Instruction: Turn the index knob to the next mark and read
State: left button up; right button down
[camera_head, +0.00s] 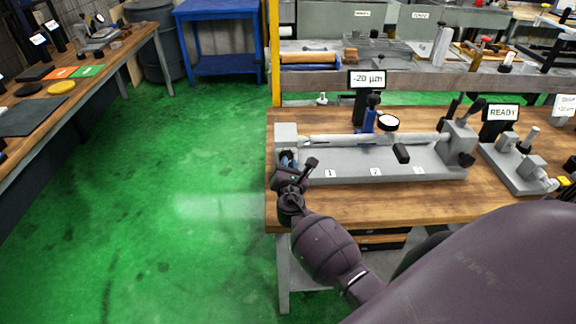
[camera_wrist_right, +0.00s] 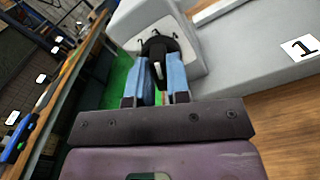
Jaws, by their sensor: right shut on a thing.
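The index knob (camera_wrist_right: 158,48) is black and sits on the light grey end block (camera_head: 287,136) of the bench fixture (camera_head: 440,165). In the right wrist view the knob is between the two blue fingers of my right gripper (camera_wrist_right: 157,66), which is shut on it. Small dark marks show on the pale face around the knob. In the head view my right gripper (camera_head: 286,163) is at the fixture's left end and hides most of the knob. A display (camera_head: 367,79) behind the fixture reads "-20 µm". My left gripper is not in view.
A shaft (camera_head: 345,139) lies along the fixture, with a dial gauge (camera_head: 388,123) near its middle. Number labels, including "1" (camera_head: 330,173) and "2" (camera_head: 376,171), mark the base. A "READY" display (camera_head: 502,112) stands right. Green floor is clear at left.

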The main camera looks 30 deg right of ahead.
pick_arm(q)
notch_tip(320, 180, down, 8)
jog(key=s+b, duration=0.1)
jog(key=b, duration=0.5)
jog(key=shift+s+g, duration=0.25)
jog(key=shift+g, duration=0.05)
pick_arm(e)
jog(key=m, duration=0.8)
jog(key=shift+s+d+f+m, duration=0.1)
jog(key=shift+d+f+m, duration=0.05)
jog(key=shift+f+m, duration=0.15)
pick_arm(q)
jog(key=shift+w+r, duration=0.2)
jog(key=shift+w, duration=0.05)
pick_arm(e)
jog(key=c, duration=1.1)
grip_release()
jog(key=shift+r, duration=0.1)
